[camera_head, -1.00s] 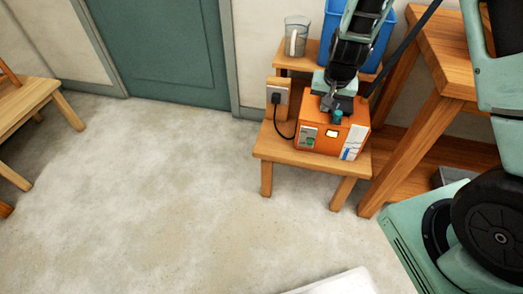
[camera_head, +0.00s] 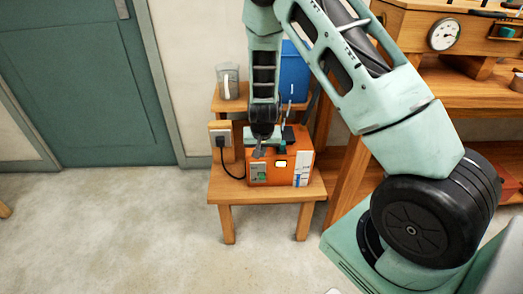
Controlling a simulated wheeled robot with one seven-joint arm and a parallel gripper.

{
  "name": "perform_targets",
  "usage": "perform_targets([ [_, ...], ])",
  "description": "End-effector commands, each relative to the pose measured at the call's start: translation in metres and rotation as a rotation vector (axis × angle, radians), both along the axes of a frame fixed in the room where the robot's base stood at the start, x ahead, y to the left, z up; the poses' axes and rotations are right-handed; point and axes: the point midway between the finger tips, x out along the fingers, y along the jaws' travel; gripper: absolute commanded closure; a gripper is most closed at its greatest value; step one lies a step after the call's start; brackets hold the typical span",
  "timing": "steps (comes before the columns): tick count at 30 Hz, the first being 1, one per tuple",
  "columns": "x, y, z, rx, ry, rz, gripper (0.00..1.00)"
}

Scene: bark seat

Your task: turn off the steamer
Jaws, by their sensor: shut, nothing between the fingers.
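The steamer is an orange box (camera_head: 302,162) on the lower step of a small wooden step stand. Its front has a green switch (camera_head: 258,172) at the left, a small pale lit-looking window (camera_head: 281,164) and a white and blue label at the right. My gripper (camera_head: 258,153) points down at the upper left front of the box, close above the green switch. Its fingers are small and dark here, and they look shut and empty. I cannot tell whether they touch the box. My wrist hides part of the box's top.
A black cord runs from the steamer to a plug in a socket block (camera_head: 220,141) at its left. A clear jug (camera_head: 228,82) and a blue container (camera_head: 294,70) stand on the upper step. A wooden workbench (camera_head: 440,40) stands at the right.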

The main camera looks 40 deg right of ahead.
Motion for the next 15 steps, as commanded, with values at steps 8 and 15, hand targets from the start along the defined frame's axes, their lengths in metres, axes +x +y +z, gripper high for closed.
perform_targets([
  [8, 0.012, -0.009, -0.056, 0.001, 0.001, -0.001, 1.0],
  [15, -0.001, 0.0, -0.081, 0.0, 0.002, 0.001, 1.0],
])
